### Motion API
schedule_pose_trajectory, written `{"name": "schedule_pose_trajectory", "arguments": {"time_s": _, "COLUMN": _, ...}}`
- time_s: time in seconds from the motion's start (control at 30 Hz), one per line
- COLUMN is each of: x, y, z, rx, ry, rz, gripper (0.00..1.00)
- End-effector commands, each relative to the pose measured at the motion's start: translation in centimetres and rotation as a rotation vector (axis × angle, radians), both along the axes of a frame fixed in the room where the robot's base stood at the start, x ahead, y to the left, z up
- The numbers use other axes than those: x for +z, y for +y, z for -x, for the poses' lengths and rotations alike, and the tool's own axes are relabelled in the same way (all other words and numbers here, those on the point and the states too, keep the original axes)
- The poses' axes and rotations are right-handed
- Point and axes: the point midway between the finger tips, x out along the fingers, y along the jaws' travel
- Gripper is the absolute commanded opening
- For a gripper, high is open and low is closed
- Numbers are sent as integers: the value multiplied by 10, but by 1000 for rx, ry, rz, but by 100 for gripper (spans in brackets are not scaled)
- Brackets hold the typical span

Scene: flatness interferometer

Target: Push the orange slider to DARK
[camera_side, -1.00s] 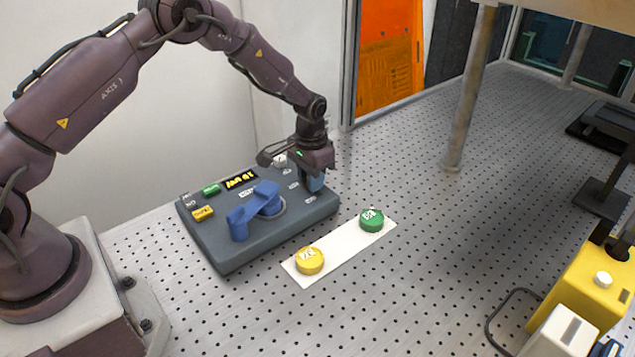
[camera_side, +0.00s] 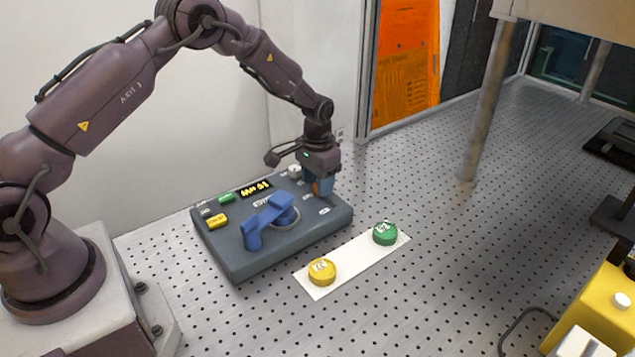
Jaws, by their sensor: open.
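The dark grey control box (camera_side: 240,262) sits on the perforated table, in front of my arm. The labels near the slider are too small to read, so DARK cannot be picked out.
A blue lever (camera_side: 262,219) stands on the box, left of my gripper. A yellow button (camera_side: 322,271) and a green button (camera_side: 385,233) sit on a white strip (camera_side: 352,262) in front. A metal post (camera_side: 487,110) rises at the right. The table between is clear.

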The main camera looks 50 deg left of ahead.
Motion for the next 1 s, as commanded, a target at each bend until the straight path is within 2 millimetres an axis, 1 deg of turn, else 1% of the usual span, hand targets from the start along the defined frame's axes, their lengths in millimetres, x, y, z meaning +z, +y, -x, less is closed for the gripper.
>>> {"name": "schedule_pose_trajectory", "arguments": {"time_s": 0.17, "x": 35, "y": 0, "z": -1, "rx": 0, "ry": -4, "rz": 0, "gripper": 47}}
{"name": "schedule_pose_trajectory", "arguments": {"time_s": 0.3, "x": 67, "y": 0, "z": 0, "rx": 0, "ry": -4, "rz": -1, "gripper": 47}}
{"name": "schedule_pose_trajectory", "arguments": {"time_s": 0.4, "x": 88, "y": 0, "z": -1, "rx": 0, "ry": -5, "rz": -2, "gripper": 47}}
{"name": "schedule_pose_trajectory", "arguments": {"time_s": 0.5, "x": 104, "y": 1, "z": 0, "rx": 0, "ry": -4, "rz": -2, "gripper": 47}}
{"name": "schedule_pose_trajectory", "arguments": {"time_s": 0.6, "x": 115, "y": 1, "z": 0, "rx": 0, "ry": -3, "rz": -2, "gripper": 47}}
{"name": "schedule_pose_trajectory", "arguments": {"time_s": 0.7, "x": 120, "y": 1, "z": 0, "rx": 0, "ry": -1, "rz": -2, "gripper": 47}}
{"name": "schedule_pose_trajectory", "arguments": {"time_s": 1.0, "x": 122, "y": 1, "z": 0, "rx": 0, "ry": 0, "rz": -1, "gripper": 47}}
